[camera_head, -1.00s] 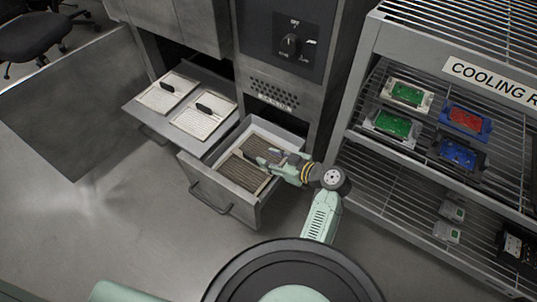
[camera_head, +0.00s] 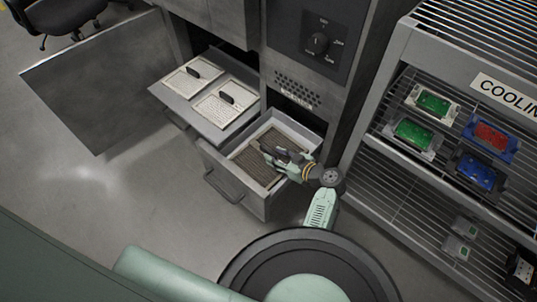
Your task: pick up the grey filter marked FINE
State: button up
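Dark grey-brown pleated filter material (camera_head: 250,168) lies in the open lower drawer (camera_head: 236,190). Whether it is one filter or two is hard to tell, and no FINE mark is readable. My gripper (camera_head: 270,153) is over the drawer, reaching in from the right, with its fingers low at the filter's upper middle. A dark part shows at the fingertips; whether it is a filter handle or the fingers is unclear. The gripper covers part of the filter. The finger gap is too small to judge.
An upper-left open tray (camera_head: 178,106) holds two pale filters with black handles (camera_head: 226,97). A cabinet with a dial (camera_head: 320,42) stands behind. A cooling rack (camera_head: 400,62) with coloured boards is close on the right. Floor is clear at left.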

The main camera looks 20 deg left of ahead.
jog(key=shift+w+a+f, duration=0.25)
jog(key=shift+a, duration=0.35)
jog(key=shift+c, duration=0.4)
grip_shut()
